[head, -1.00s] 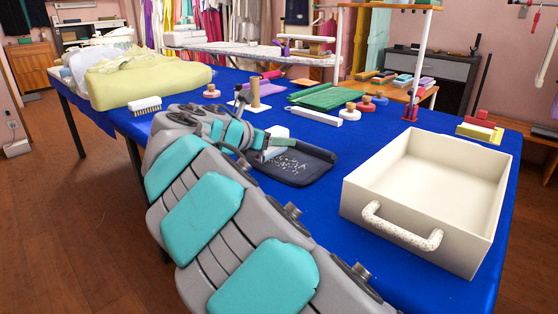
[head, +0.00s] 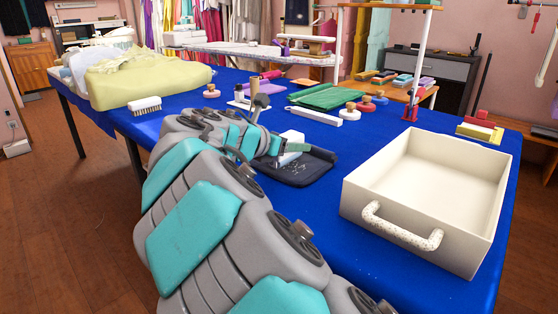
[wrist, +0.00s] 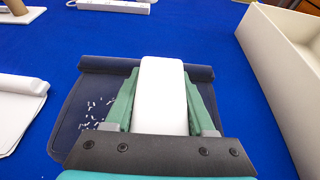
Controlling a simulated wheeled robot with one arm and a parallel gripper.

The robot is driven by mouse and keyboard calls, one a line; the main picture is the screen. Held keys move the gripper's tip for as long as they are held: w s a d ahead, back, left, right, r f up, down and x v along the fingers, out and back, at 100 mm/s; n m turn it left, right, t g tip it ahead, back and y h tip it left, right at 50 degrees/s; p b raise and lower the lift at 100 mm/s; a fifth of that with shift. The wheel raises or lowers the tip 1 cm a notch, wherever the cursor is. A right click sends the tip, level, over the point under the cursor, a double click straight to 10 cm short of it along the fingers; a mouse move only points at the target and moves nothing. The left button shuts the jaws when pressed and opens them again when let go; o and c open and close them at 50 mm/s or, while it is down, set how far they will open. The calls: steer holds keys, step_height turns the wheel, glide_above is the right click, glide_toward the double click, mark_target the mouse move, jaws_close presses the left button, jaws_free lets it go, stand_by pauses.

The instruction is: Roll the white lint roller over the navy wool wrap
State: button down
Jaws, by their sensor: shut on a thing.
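The navy wool wrap (head: 312,170) lies folded on the blue table, with a rolled or raised far edge. In the wrist view the wrap (wrist: 70,125) shows white lint specks on its left part. My gripper (wrist: 161,76) is shut on the white lint roller (wrist: 163,95), one green finger on each side. The roller is over the middle of the wrap; I cannot tell whether it touches the cloth. In the head view the roller (head: 291,146) is partly hidden by my gripper (head: 290,147). The wrap under the roller and gripper is hidden.
A large cream tray (head: 375,190) with a handle stands to the right of the wrap. A white power strip (head: 315,116) and green folded cloth (head: 322,97) lie behind. A brush (head: 145,105) sits left. Blue table between the wrap and tray is bare.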

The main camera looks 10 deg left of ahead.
stand_by(0.4)
steer(key=shift+s+d+f, duration=0.1)
steer(key=shift+s+d, duration=0.25)
steer(key=shift+d, duration=0.3)
steer(key=shift+s+d+r, duration=0.1)
steer(key=shift+s+d, duration=0.3)
steer(key=shift+d, duration=0.25)
steer(key=shift+s+d+f, duration=0.1)
steer(key=shift+s+d, duration=0.25)
steer(key=shift+d, duration=0.3)
steer(key=shift+d, duration=0.1)
steer(key=shift+s+d, duration=0.2)
steer(key=shift+d, duration=0.1)
steer(key=shift+a, duration=0.15)
steer(key=shift+w+a, duration=0.35)
steer(key=shift+a, duration=0.3)
steer(key=shift+w+a, duration=0.4)
steer(key=shift+a, duration=0.2)
steer(key=shift+w+a, duration=0.35)
steer(key=shift+a, duration=0.3)
steer(key=shift+w+a, duration=0.35)
steer(key=shift+a, duration=0.25)
